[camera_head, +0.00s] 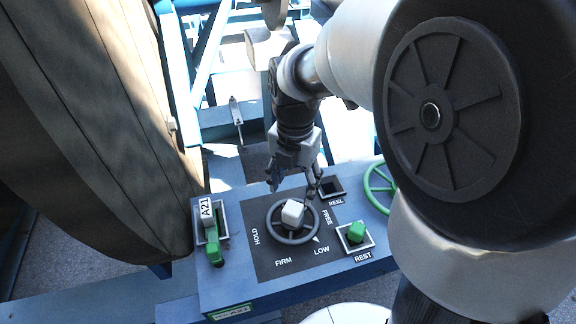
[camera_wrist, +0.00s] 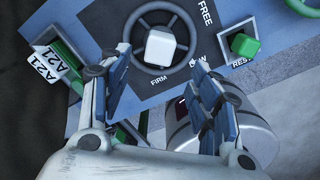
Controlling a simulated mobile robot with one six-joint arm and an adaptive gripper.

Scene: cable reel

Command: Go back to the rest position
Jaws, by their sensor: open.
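My gripper (camera_head: 293,191) is open and points down over the blue control panel (camera_head: 225,290). A dark handwheel (camera_head: 295,241) with a white cube-like knob (camera_head: 293,212) stands below its fingers. The fingers are near the knob in the picture, but no contact shows. In the wrist view, the parted blue-padded fingers (camera_wrist: 161,60) have nothing between them, and the white knob (camera_wrist: 160,46) shows beyond them. The dial around the wheel reads HOLD, FIRM, LOW and FREE. A white pointer mark (camera_head: 316,239) lies close to LOW.
A green block (camera_head: 356,232) sits in the socket labelled REST; the REEL socket (camera_head: 330,187) looks dark and empty. A green lever (camera_head: 214,252) with an A21 tag (camera_head: 207,209) is at left. A green wheel (camera_head: 379,188) is at right. A large dark reel (camera_head: 95,130) fills the left side.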

